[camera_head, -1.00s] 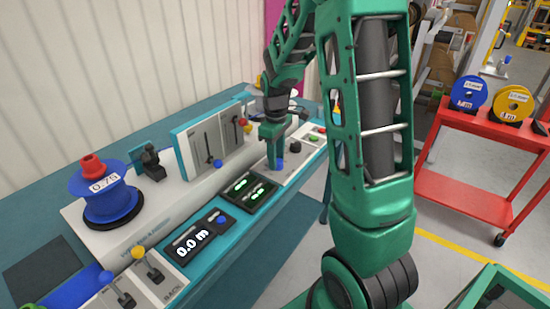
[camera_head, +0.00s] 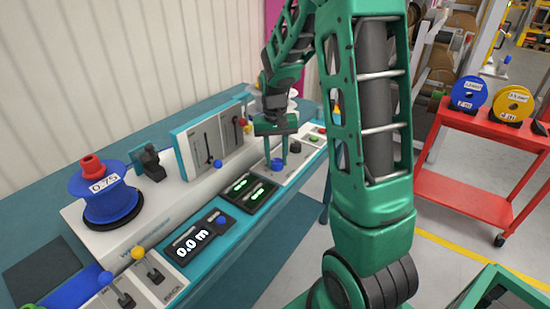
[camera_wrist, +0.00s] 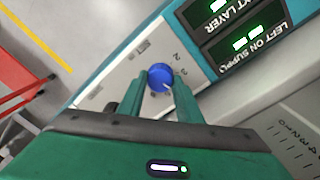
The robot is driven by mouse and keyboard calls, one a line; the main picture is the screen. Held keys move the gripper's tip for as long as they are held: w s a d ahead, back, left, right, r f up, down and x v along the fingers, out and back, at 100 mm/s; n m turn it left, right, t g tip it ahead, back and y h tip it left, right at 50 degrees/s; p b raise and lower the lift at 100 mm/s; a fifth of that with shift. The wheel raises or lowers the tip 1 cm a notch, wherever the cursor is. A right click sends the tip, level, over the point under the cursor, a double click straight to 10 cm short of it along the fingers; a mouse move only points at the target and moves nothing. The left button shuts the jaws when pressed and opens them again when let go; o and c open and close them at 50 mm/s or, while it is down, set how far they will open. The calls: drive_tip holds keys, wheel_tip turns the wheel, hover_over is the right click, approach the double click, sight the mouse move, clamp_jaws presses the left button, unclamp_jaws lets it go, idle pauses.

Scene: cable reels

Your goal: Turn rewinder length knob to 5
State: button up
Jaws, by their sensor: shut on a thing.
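The blue length knob (camera_wrist: 159,77) sits on the light panel of the rewinder, with printed numbers beside it, only partly legible. It also shows in the head view (camera_head: 277,164), low between the fingers. My gripper (camera_wrist: 160,82) points down at the panel with its two green fingers on either side of the knob, shut on it. In the head view my gripper (camera_head: 281,160) stands at the far end of the console. A white pointer mark shows on the knob's lower edge in the wrist view. The number it points at is hard to tell.
Two dark displays (camera_head: 249,192) with green digits lie next to the knob panel. A red cart (camera_head: 470,155) with reels stands at the right.

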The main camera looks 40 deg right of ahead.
sight(274, 160)
drive_tip(key=m, duration=0.5)
drive_tip(key=shift+w+r, duration=0.1)
drive_tip(key=shift+w, duration=0.15)
drive_tip(key=shift+m, duration=0.8)
drive_tip(key=shift+a, duration=0.1)
drive_tip(key=o, duration=1)
drive_tip(key=shift+o, duration=0.2)
drive_tip(key=shift+s, duration=0.1)
wheel_tip(274, 160, up, 11)
drive_tip(key=shift+w+f, duration=0.2)
drive_tip(key=shift+w, duration=0.05)
